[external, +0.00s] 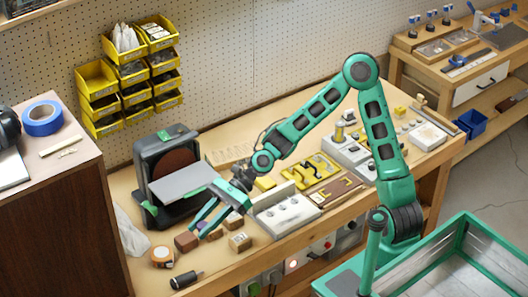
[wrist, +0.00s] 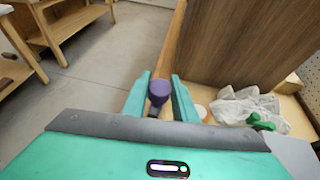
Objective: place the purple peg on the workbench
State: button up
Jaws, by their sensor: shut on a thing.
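The purple peg (wrist: 159,88) is between the two fingers of my gripper (wrist: 160,100) in the wrist view. Its round purple head faces up, with a darker part below it. My gripper (external: 207,221) is shut on it. In the external view the gripper reaches down and left over the left part of the workbench (external: 222,263), near some small brown blocks. I cannot clearly make out the peg in that view, nor whether it touches the bench.
A sander (external: 163,150) stands behind my gripper. Brown blocks (external: 240,242), a tape roll (external: 161,256) and a dark-handled tool (external: 186,280) lie nearby. A white fixture (external: 286,213) is to the right. A tall brown cabinet (external: 60,220) borders the left. Some front bench surface is clear.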

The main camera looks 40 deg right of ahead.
jog(key=s+a+g, duration=0.1)
jog(key=s+a, duration=0.1)
jog(key=s, duration=0.2)
send_over(205, 254)
jog(key=shift+n, duration=0.4)
notch_tip(205, 254, down, 12)
jog(key=shift+s+f, duration=0.1)
jog(key=shift+f, duration=1.9)
jog(key=o, duration=0.7)
jog(key=shift+f, duration=0.1)
jog(key=shift+o, duration=0.2)
jog(key=v, duration=1.2)
